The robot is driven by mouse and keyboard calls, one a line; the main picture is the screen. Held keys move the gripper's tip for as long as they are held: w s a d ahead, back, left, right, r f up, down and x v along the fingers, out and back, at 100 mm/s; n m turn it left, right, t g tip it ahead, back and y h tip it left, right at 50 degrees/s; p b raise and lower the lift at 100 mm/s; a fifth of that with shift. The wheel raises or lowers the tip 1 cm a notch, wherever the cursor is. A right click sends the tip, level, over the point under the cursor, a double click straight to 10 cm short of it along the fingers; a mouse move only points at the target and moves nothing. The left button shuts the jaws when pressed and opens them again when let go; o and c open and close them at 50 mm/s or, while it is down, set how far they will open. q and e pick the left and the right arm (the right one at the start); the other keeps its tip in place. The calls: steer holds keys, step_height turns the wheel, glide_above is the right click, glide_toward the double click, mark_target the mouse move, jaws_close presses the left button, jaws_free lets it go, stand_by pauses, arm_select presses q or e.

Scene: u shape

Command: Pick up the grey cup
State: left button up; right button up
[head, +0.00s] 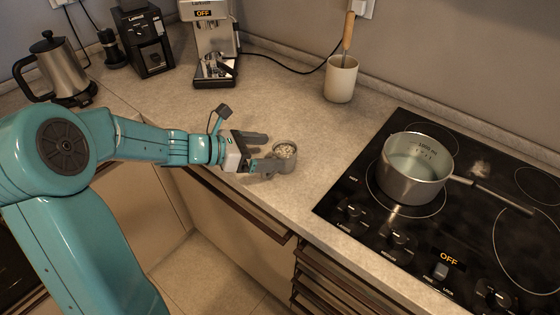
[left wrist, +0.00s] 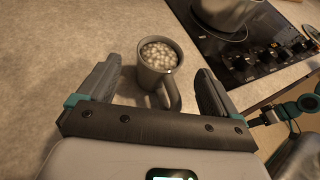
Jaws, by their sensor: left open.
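The grey cup (head: 285,156) stands upright on the counter near its front edge in the head view. It is filled with small pale round pieces. In the left wrist view the cup (left wrist: 159,66) stands just beyond and between the fingertips, with its handle pointing toward the gripper. My left gripper (head: 264,151) is open and empty, with its fingers level with the counter and directed at the cup. The left wrist view shows both fingers of the gripper (left wrist: 160,84) spread apart on either side of the handle.
A pot (head: 415,172) stands on the black cooktop (head: 335,198) to the right. A cream utensil holder (head: 341,80) stands behind the cup. A kettle (head: 55,68), a grinder (head: 142,42) and a coffee machine (head: 212,45) stand at the back left. The counter around the cup is clear.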

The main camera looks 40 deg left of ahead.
mark_target(273, 152)
arm_select(q)
steer(key=x, duration=0.3)
steer(key=shift+w+f, duration=0.1)
steer(key=shift+f, duration=0.05)
steer(key=shift+w+d+f, duration=0.1)
steer(key=shift+w+d, duration=0.1)
steer(key=shift+w, duration=0.05)
steer(key=shift+c, duration=0.2)
steer(key=c, duration=1.2)
